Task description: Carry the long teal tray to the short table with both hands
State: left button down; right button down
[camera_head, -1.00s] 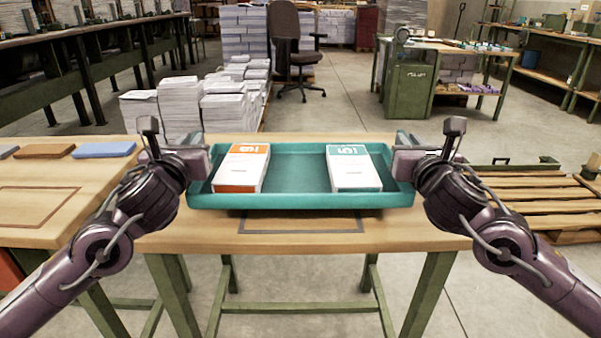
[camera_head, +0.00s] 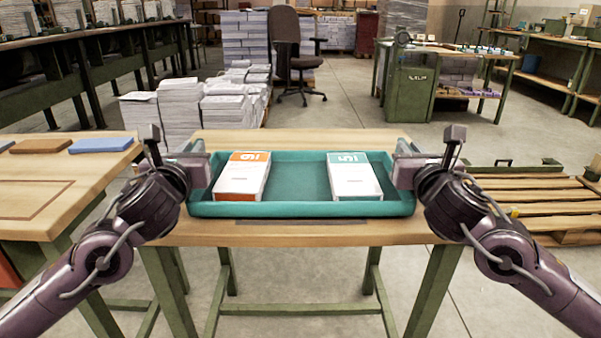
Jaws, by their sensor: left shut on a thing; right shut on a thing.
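The long teal tray (camera_head: 302,209) is level over the wooden table (camera_head: 300,234) in front of me. I cannot tell whether its underside touches the tabletop. It holds an orange-and-white block (camera_head: 241,180) at left and a teal-and-white block (camera_head: 354,180) at right, lying apart. My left gripper (camera_head: 203,168) is shut on the tray's left end. My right gripper (camera_head: 398,170) is shut on its right end. The fingertips are partly hidden by the tray rim and gripper bodies. I cannot tell which table is the short table.
Another wooden table (camera_head: 50,190) stands close at left, with flat blue and brown pieces on it. A wooden pallet (camera_head: 545,205) lies at right. Paper stacks (camera_head: 180,105) and an office chair (camera_head: 297,60) stand behind. Open floor lies at back right.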

pick_arm(q)
jog(key=shift+f+b, duration=0.45)
jog(key=shift+f, duration=0.1)
pick_arm(e)
jog(key=shift+f, duration=0.55)
pick_arm(q)
jog(key=c, duration=1.4)
grip_release()
jog(key=shift+r, duration=0.15)
pick_arm(e)
jog(key=c, duration=1.4)
grip_release()
jog(key=shift+r, duration=0.15)
pick_arm(q)
jog(key=s, duration=1.2)
jog(key=shift+d, duration=0.1)
pick_arm(e)
jog(key=shift+s, duration=0.1)
jog(key=s, duration=1.2)
jog(key=shift+d, duration=0.1)
